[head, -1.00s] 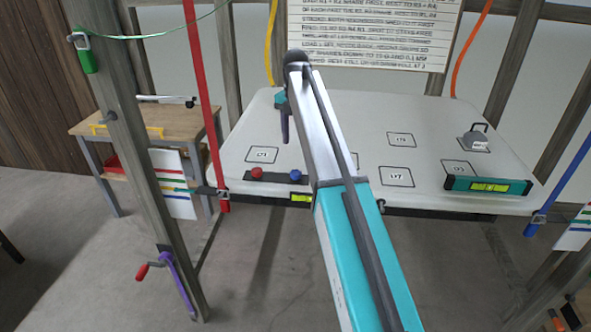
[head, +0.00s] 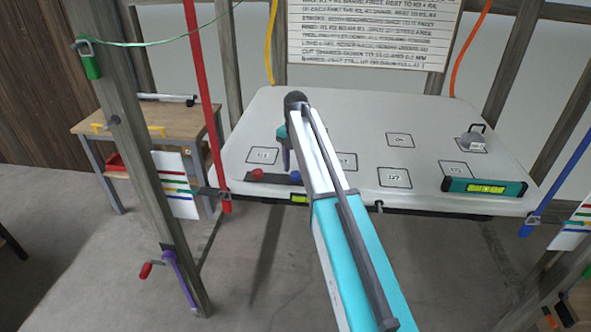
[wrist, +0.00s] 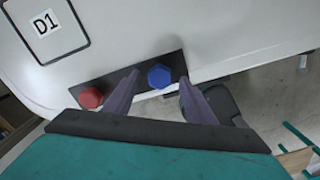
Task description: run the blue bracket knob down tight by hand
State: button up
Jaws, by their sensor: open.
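The blue knob (head: 295,175) is a small faceted knob on a dark bracket bar (head: 275,179) at the front edge of the white panel. In the wrist view the blue knob (wrist: 159,76) appears between the tips of my open fingers, with a gap on both sides. My gripper (head: 287,167) is just above and beside the knob in the head view; its fingers partly overlap the bar. I see no contact with the knob. A red knob (wrist: 91,97) sits on the same bar, to the left of the fingers.
The white panel (head: 330,115) hangs by coloured straps, with marked squares on top. A teal level (head: 484,188) and a grey weight (head: 473,141) sit at its right. A wooden post (head: 130,140) with a crank stands at left. A wooden bench (head: 160,125) is behind it.

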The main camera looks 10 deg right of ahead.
jog(key=shift+f, duration=0.85)
jog(key=c, duration=1)
jog(key=shift+c, duration=0.2)
